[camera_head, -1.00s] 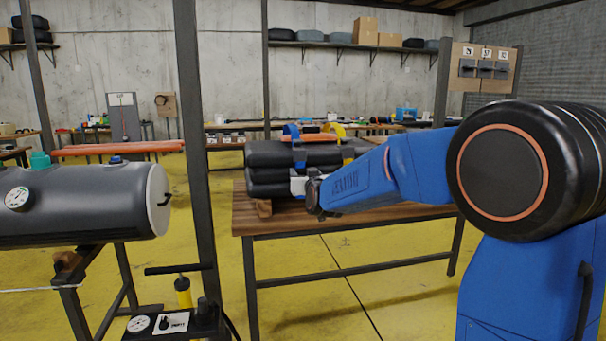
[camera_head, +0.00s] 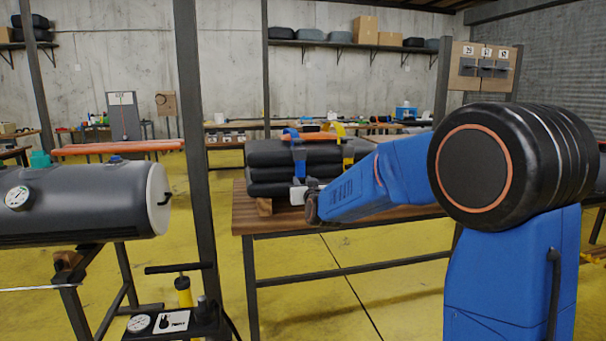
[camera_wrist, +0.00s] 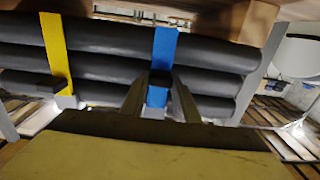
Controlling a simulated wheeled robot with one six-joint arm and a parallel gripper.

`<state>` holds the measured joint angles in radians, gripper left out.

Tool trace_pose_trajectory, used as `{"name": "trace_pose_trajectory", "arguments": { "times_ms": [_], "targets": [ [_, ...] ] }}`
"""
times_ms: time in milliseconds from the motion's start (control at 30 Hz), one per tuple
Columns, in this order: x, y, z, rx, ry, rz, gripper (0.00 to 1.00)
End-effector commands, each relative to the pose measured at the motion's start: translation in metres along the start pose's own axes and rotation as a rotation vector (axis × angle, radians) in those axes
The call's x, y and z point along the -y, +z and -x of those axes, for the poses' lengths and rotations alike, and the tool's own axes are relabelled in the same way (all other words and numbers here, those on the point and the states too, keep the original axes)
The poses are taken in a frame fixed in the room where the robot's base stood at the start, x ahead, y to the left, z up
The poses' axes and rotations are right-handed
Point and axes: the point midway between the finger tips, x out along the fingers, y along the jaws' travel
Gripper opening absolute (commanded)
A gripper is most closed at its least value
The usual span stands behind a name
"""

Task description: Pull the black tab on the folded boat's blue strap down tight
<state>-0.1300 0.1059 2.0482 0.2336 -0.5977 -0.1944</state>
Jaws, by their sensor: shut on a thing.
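The folded boat (camera_head: 262,174) is a stack of dark grey rolls on a wooden table, and it fills the upper part of the wrist view (camera_wrist: 110,65). The blue strap (camera_head: 299,158) runs down its front and also shows in the wrist view (camera_wrist: 164,47). The black tab (camera_wrist: 160,78) sits on the blue strap between my fingers. My gripper (camera_wrist: 160,98) is shut on the tab, close against the boat's front. In the head view my gripper (camera_head: 299,194) is at the strap's lower part, and the tab cannot be made out there.
A yellow strap (camera_head: 348,157) crosses the boat to the right, with its own dark tab (camera_wrist: 48,83). The wooden table (camera_head: 275,222) holds the boat. A grey tank (camera_head: 85,203) and a steel post (camera_head: 195,150) stand left. A yellow pump (camera_head: 184,291) is in front.

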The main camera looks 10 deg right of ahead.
Motion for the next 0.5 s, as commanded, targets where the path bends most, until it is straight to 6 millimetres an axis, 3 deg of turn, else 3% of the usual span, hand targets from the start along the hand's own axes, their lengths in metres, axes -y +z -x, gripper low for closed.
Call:
{"name": "trace_pose_trajectory", "arguments": {
  "times_ms": [100,200,500],
  "targets": [
    [0.000,0.027,0.000,0.006,-0.001,0.001,0.00],
    [0.000,0.038,0.000,0.004,0.000,0.001,0.00],
    [0.000,0.041,0.001,0.005,-0.001,0.000,0.00]
  ]
}}
